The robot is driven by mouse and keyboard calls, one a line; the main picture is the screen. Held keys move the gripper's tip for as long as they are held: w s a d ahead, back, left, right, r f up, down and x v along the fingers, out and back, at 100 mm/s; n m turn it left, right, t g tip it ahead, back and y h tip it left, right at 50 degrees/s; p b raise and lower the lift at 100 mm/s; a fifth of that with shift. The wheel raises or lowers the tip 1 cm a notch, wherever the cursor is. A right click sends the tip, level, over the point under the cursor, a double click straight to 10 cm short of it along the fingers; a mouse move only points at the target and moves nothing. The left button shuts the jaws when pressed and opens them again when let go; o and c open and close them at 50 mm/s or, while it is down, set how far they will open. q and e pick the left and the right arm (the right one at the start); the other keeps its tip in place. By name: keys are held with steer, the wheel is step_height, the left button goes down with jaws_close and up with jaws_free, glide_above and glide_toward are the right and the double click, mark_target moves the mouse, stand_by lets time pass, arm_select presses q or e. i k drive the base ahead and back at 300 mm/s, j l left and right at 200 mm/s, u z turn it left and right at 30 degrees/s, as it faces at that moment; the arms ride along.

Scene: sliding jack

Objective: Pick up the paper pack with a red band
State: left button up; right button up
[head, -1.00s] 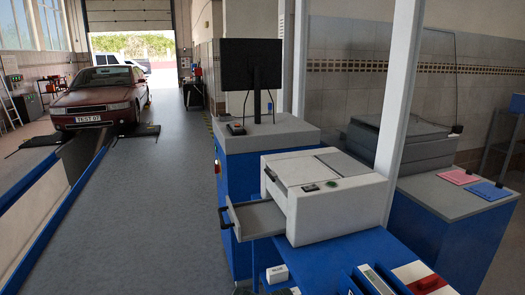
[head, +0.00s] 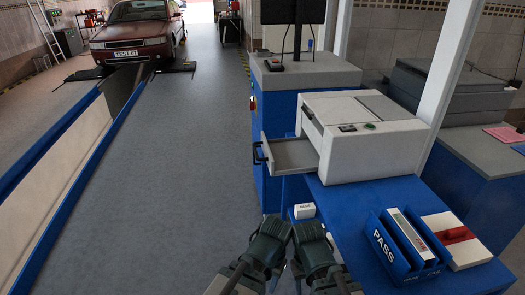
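The paper pack with a red band (head: 452,249) is a flat white block lying on the blue table at the right, beside the blue PASS tray. The red band crosses its top. My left gripper (head: 268,236) and my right gripper (head: 311,238) are close together at the bottom centre, left of the table. Both are well apart from the pack. Their fingers are too small and dark to tell whether they are open or shut.
The blue tray marked PASS (head: 386,254) stands directly left of the pack. A white printer (head: 362,135) with its drawer (head: 287,155) pulled out stands behind. A small white box (head: 304,211) sits near the table's left edge. Open floor (head: 190,200) lies left.

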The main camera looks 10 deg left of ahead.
mark_target(467, 251)
steer(key=k+l+z, duration=0.55)
steer(key=l, duration=0.2)
steer(key=i+l+z, duration=0.2)
steer(key=l+z, duration=0.2)
steer(key=l, duration=0.25)
steer(key=i+l+z, duration=0.2)
steer(key=k+l, duration=0.05)
